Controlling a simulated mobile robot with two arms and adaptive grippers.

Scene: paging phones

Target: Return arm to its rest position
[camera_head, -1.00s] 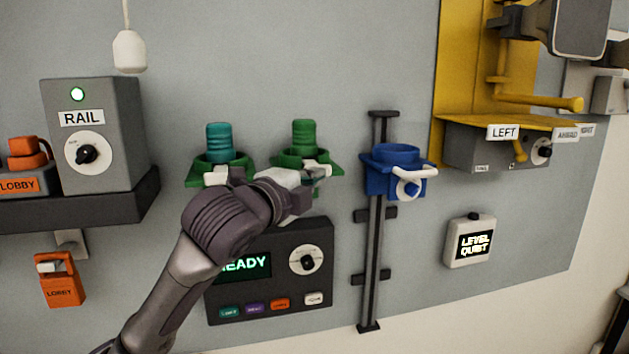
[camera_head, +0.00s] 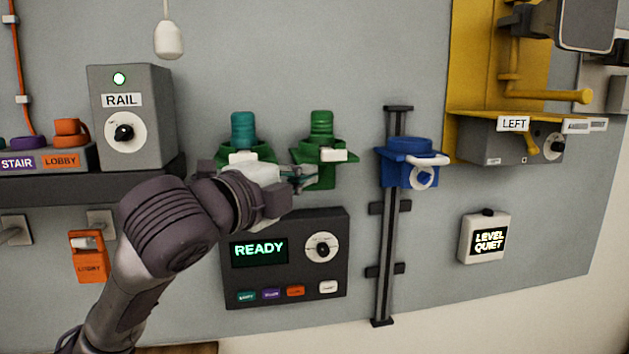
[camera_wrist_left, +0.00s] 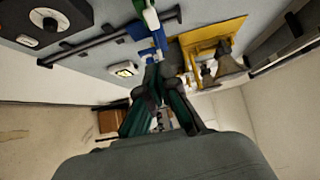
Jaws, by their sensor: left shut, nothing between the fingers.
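My left arm reaches in from the lower left in the head view. Its left gripper (camera_head: 304,178) is in front of the wall panel, just below the green holder (camera_head: 323,160). In the left wrist view the left gripper's dark green fingers (camera_wrist_left: 155,78) come together and hold nothing. A teal cylinder (camera_head: 243,130) stands in a green holder, partly hidden behind my wrist. A green cylinder (camera_head: 321,125) stands in the other green holder. My right gripper is not clearly in view.
A dark box reading READY (camera_head: 286,262) sits below the gripper. A blue holder (camera_head: 408,160) rides on a black vertical rail (camera_head: 388,265). The RAIL box (camera_head: 131,118) stands on a shelf at left. A yellow bracket (camera_head: 484,60) juts out at upper right.

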